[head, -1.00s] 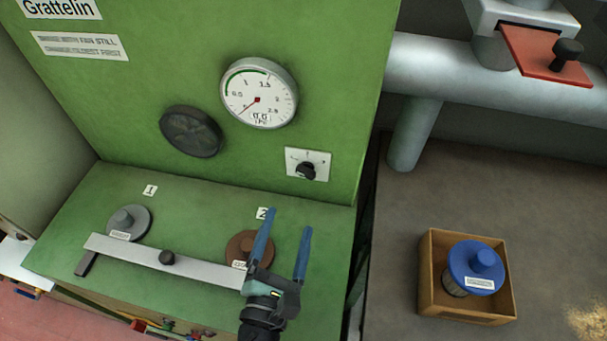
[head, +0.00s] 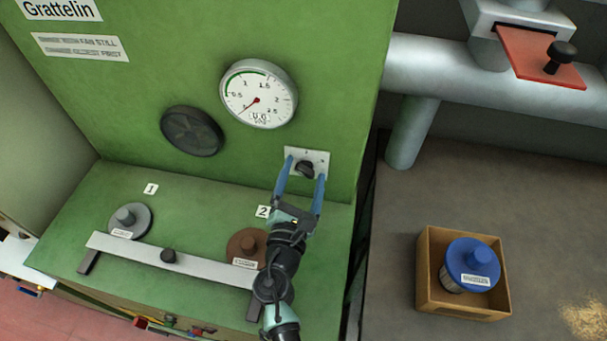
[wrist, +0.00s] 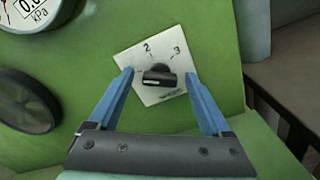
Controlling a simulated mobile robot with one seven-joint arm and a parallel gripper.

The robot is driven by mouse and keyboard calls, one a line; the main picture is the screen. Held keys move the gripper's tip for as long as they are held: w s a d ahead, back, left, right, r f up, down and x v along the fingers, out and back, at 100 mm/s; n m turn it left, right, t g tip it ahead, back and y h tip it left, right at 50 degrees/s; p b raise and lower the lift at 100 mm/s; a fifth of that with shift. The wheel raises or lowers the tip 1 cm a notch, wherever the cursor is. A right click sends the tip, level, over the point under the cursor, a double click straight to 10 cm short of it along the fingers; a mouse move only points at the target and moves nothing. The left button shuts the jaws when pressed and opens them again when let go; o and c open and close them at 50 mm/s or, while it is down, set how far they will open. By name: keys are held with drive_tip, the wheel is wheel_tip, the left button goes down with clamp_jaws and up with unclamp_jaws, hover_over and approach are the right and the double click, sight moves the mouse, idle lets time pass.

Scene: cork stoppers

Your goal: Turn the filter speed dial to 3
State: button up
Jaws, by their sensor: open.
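The filter speed dial is a black knob (head: 304,169) on a small white plate (head: 318,156) on the green cabinet front. In the wrist view the knob (wrist: 159,76) sits between the blue fingers, with the marks 2 and 3 visible on the plate (wrist: 152,53) above it. A 1 is not readable there. Which mark the knob points to is not clear. My gripper (head: 304,168) is open, with one finger either side of the knob. In the wrist view my gripper (wrist: 158,78) shows gaps between both fingers and the knob.
A round pressure gauge (head: 259,94) and a dark round fan window (head: 191,131) are left of the dial. Below lie two lidded ports, grey (head: 137,214) and brown (head: 240,237), behind a flat bar (head: 200,263). A wooden box (head: 425,283) with a blue-topped filter (head: 474,258) stands right.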

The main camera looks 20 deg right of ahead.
clamp_jaws()
idle(0.5)
